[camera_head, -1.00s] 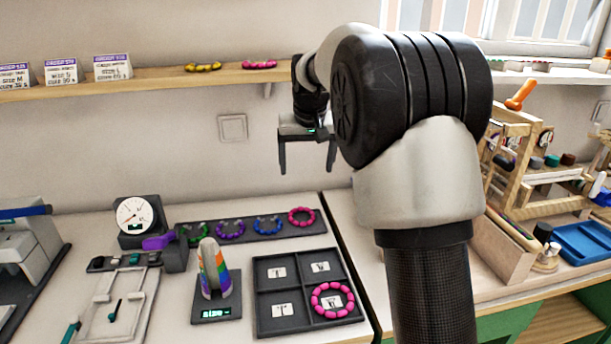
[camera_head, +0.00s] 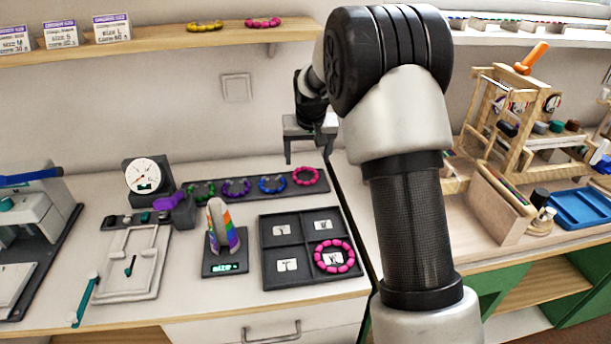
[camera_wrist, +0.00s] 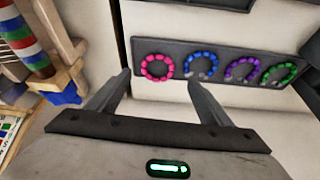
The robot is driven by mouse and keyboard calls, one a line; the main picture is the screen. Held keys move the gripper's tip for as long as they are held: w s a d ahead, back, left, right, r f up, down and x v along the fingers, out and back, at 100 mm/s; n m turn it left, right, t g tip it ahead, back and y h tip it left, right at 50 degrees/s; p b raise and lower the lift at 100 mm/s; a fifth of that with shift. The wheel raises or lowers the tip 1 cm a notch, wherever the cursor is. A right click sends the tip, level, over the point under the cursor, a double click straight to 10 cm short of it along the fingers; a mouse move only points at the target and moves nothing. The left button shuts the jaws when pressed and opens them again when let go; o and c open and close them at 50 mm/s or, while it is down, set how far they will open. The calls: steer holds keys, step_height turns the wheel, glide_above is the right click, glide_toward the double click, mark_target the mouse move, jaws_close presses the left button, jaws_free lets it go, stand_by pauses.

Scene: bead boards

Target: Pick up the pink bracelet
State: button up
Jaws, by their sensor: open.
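A pink bead bracelet (camera_head: 294,178) lies at the right end of a dark display strip (camera_head: 215,200), beside blue, purple and green ones. The wrist view also shows this pink bracelet (camera_wrist: 146,71), at the left end of the strip there. My gripper (camera_head: 304,158) is open and empty, fingers pointing down, just above this bracelet in the head view. In the wrist view my gripper's fingertips (camera_wrist: 158,80) flank it in the picture, apart from it. A second pink bracelet (camera_head: 317,258) lies in the front right compartment of a dark four-part tray (camera_head: 303,239).
A wall shelf (camera_head: 165,40) holds another pink bracelet (camera_head: 263,23), a yellow one (camera_head: 204,26) and size cards. A rainbow-striped cone (camera_head: 222,228) stands left of the tray. A dial gauge (camera_head: 143,175) is behind it. A wooden rack (camera_head: 510,120) stands at the right.

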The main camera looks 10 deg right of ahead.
glide_above(307, 182)
steer(key=s, duration=0.2)
steer(key=f, duration=0.5)
steer(key=shift+w+a+f+b, duration=0.15)
steer(key=shift+a+f+b, duration=0.1)
steer(key=shift+f+b, duration=0.05)
steer(key=b+x, duration=0.1)
steer(key=x, duration=0.4)
steer(key=shift+f, duration=0.2)
steer(key=shift+d, duration=0.1)
steer(key=c, duration=0.9)
steer(key=shift+r, duration=0.1)
step_height(307, 182, up, 10)
steer(key=shift+p, duration=0.9)
